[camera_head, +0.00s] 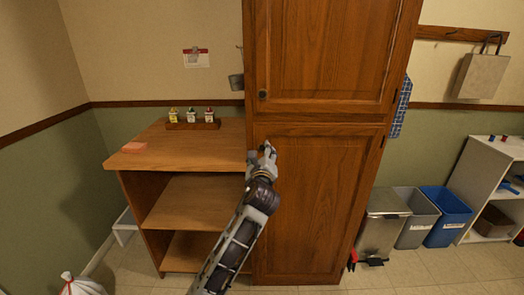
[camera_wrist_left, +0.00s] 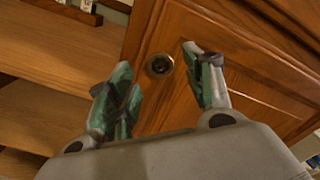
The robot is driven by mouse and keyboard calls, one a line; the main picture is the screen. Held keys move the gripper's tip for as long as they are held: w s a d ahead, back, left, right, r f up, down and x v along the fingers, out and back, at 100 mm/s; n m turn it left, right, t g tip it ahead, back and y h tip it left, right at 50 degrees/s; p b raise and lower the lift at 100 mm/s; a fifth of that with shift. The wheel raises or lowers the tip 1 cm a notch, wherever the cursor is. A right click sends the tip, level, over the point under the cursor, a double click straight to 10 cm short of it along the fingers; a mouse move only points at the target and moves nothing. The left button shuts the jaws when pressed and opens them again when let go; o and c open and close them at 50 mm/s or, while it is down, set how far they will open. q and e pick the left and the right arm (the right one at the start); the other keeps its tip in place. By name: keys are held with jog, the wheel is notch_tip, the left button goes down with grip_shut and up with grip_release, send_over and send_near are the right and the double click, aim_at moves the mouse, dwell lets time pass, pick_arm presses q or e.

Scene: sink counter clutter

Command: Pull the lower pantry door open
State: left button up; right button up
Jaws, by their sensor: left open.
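The tall wooden pantry cabinet has an upper door (camera_head: 320,50) and a lower door (camera_head: 318,205); both look shut. In the left wrist view, the lower door (camera_wrist_left: 245,85) shows a dark round knob (camera_wrist_left: 158,65) near its upper left corner. My left gripper (camera_head: 264,154) is in front of that corner and hides most of the knob in the head view. In the left wrist view my left gripper (camera_wrist_left: 160,85) is open, with the knob seen beyond and between its fingertips. I cannot tell how far the fingers are from the knob. My right gripper is not in view.
A wooden shelf unit (camera_head: 165,160) stands against the cabinet's left side, with small bottles in a holder (camera_head: 193,124) and a pink block (camera_head: 134,147) on top. Bins, including a blue one (camera_head: 446,214), stand right of the cabinet. Floor is clear in front.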

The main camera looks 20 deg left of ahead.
aim_at(262, 148)
pick_arm(q)
jog(key=shift+x, duration=2.05)
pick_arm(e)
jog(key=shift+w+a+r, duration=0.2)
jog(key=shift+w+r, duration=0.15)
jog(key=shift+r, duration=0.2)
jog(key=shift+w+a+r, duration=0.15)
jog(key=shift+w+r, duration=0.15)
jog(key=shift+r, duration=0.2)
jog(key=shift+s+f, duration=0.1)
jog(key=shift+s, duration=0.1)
pick_arm(q)
jog(key=c, duration=1.1)
grip_shut()
